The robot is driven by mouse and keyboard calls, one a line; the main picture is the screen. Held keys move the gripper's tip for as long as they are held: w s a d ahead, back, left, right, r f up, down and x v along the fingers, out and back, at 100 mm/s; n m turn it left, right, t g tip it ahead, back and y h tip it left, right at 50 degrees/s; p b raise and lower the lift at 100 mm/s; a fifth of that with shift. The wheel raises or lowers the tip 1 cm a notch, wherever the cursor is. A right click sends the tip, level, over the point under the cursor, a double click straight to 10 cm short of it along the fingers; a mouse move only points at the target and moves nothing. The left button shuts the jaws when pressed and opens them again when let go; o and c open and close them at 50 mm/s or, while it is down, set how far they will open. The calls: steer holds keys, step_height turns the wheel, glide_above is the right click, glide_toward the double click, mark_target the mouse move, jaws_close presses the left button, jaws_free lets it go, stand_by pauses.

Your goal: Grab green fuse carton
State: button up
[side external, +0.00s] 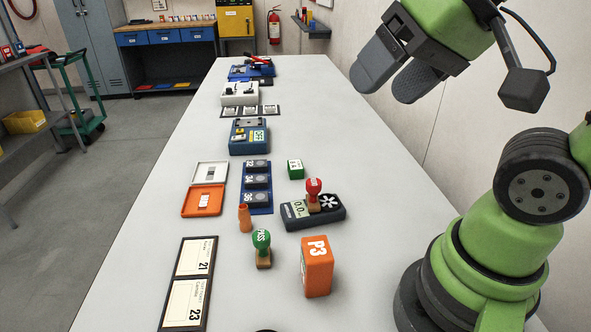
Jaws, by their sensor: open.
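The green fuse carton is a small green box (295,169) with a white marked face. It stands on the white table right of the blue rack and behind the red-topped stamp. My gripper (385,82) is open and empty, raised high at the upper right, well above and apart from the carton. Both dark fingers show.
The table right of the carton is clear.

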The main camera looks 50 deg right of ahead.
steer(key=w+d+f+m+g+h, duration=0.15)
steer(key=w+d, duration=0.25)
steer(key=w, duration=0.5)
steer(key=m+g+h, duration=0.2)
steer(key=h, duration=0.1)
glide_above(295, 165)
steer(key=s+a, duration=0.2)
steer(key=f, duration=2.3)
steer(key=shift+w+d+f, duration=0.1)
steer(key=shift+w+f, duration=0.15)
steer(key=shift+s+x, duration=0.2)
steer(key=shift+x, duration=2.7)
steer(key=shift+d, duration=0.15)
steer(key=c, duration=1)
